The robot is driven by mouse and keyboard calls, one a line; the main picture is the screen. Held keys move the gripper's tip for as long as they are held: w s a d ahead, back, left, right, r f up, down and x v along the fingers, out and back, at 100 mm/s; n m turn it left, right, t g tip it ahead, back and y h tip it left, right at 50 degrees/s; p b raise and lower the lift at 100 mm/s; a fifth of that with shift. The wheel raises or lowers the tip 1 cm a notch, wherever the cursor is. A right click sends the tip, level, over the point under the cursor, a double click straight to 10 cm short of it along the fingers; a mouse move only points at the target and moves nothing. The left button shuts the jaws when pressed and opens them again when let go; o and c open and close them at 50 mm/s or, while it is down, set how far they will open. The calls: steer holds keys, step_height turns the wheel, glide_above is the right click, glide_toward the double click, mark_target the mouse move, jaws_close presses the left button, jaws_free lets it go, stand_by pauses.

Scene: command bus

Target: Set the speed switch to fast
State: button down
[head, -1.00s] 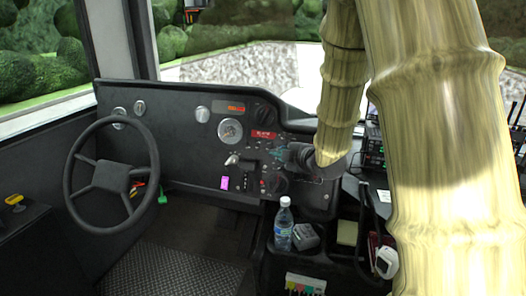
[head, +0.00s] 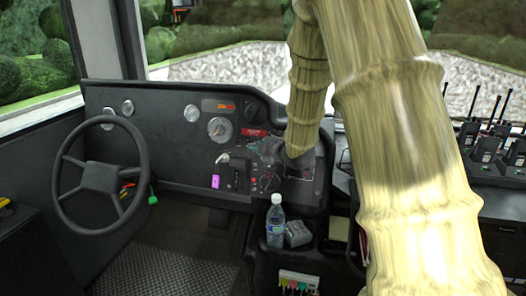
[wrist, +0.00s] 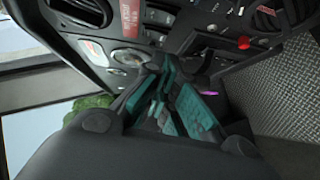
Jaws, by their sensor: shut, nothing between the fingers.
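The dashboard panel (head: 150,130) carries several knobs and switches, with a red label (head: 253,133) near its right part. I cannot tell which control is the speed switch; no fast marking is readable. My gripper (head: 262,148) has teal fingers and is close in front of the right part of the panel, just below the red label. In the wrist view, the teal fingers (wrist: 163,92) are together and hold nothing. They hide part of the panel behind them. I cannot tell whether they touch a control. A red knob (wrist: 243,43) shows beyond them.
A steering wheel (head: 101,178) is at the left. Several radios (head: 487,145) are at the right. The patterned floor (head: 165,268) is clear.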

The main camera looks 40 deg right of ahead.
steer(key=shift+w+d+f, duration=0.4)
steer(key=shift+w+d, duration=0.05)
steer(key=shift+w, duration=0.25)
steer(key=shift+w+d+f, duration=0.45)
steer(key=shift+w, duration=0.3)
steer(key=shift+w+d+f, duration=0.4)
steer(key=shift+w+d, duration=0.05)
steer(key=shift+w, duration=0.25)
steer(key=shift+d, duration=0.1)
steer(key=shift+w+d+f, duration=0.1)
steer(key=shift+w+f, duration=0.05)
steer(key=shift+f, duration=0.1)
steer(key=shift+r, duration=0.15)
steer(key=shift+r+p, duration=0.45)
steer(key=shift+r, duration=0.25)
